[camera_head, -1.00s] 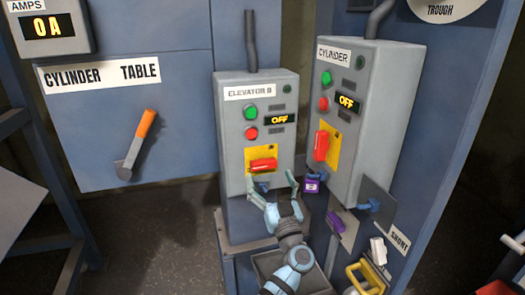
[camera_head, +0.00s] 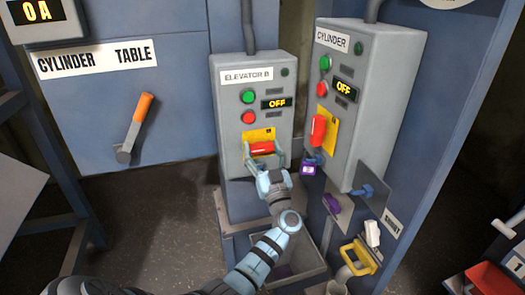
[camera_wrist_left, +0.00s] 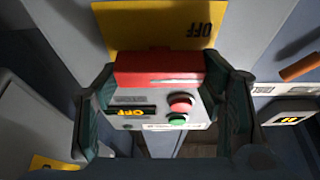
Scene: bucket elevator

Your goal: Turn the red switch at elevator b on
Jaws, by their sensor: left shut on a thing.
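The Elevator B box (camera_head: 228,148) is grey, with a green button (camera_head: 247,97), a red button (camera_head: 249,117) and a display (camera_head: 277,103) reading OFF. Its red switch (camera_head: 263,148) lies horizontally on a yellow plate (camera_head: 258,134). My left gripper (camera_head: 264,154) is at the switch, with one finger at each side of it. In the left wrist view the red switch (camera_wrist_left: 160,68) sits between the two fingers of the left gripper (camera_wrist_left: 165,98), and the yellow plate there shows the word OFF. My right gripper is not in view.
The Cylinder box (camera_head: 375,100) stands close at the right, with its own red switch (camera_head: 318,130) and a purple padlock (camera_head: 308,169) below. An orange-handled lever (camera_head: 142,108) is on the Cylinder Table panel at the left. A grey bin (camera_head: 300,262) stands below.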

